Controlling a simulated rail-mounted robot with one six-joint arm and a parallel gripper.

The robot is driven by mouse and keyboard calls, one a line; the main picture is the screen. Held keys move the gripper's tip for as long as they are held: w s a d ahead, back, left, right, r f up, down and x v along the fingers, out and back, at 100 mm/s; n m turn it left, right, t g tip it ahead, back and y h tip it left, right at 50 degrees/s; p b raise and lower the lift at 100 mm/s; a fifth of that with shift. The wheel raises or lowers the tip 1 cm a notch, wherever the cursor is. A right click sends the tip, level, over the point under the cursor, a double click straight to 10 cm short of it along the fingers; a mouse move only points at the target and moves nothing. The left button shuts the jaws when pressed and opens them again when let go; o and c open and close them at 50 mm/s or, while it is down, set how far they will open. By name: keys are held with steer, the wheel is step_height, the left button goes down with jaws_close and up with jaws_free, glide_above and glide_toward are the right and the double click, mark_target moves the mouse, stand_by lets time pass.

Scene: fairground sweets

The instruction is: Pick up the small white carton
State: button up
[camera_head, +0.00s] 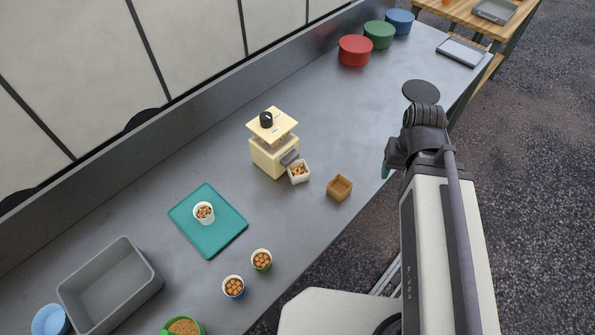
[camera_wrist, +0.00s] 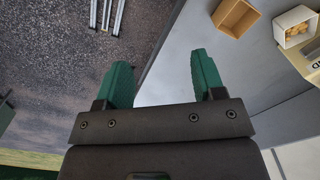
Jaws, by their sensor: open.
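The small white carton (camera_head: 298,172) stands on the grey counter at the front of a cream dispenser (camera_head: 275,150), close under its grey spout. Golden-brown pieces lie inside it. It also shows at the upper right of the wrist view (camera_wrist: 292,39). My gripper (camera_wrist: 161,68) has its two green fingers apart with nothing between them. In the wrist view the carton lies to the right of the fingers, well clear of them. In the head view my arm is at the right, past the counter's front edge, and mostly hides the gripper.
An empty brown box (camera_head: 340,188) stands right of the carton. A teal tray (camera_head: 226,240) bears a white cup of sprinkles (camera_head: 204,212). Two filled cups (camera_head: 261,260) and a grey bin (camera_head: 68,290) are nearer. Red, green and blue tubs (camera_head: 355,50) stand far back. The counter between is clear.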

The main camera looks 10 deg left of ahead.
steer(key=shift+o, duration=0.2)
stand_by(0.3)
steer(key=o, duration=0.5)
steer(key=shift+c, duration=0.2)
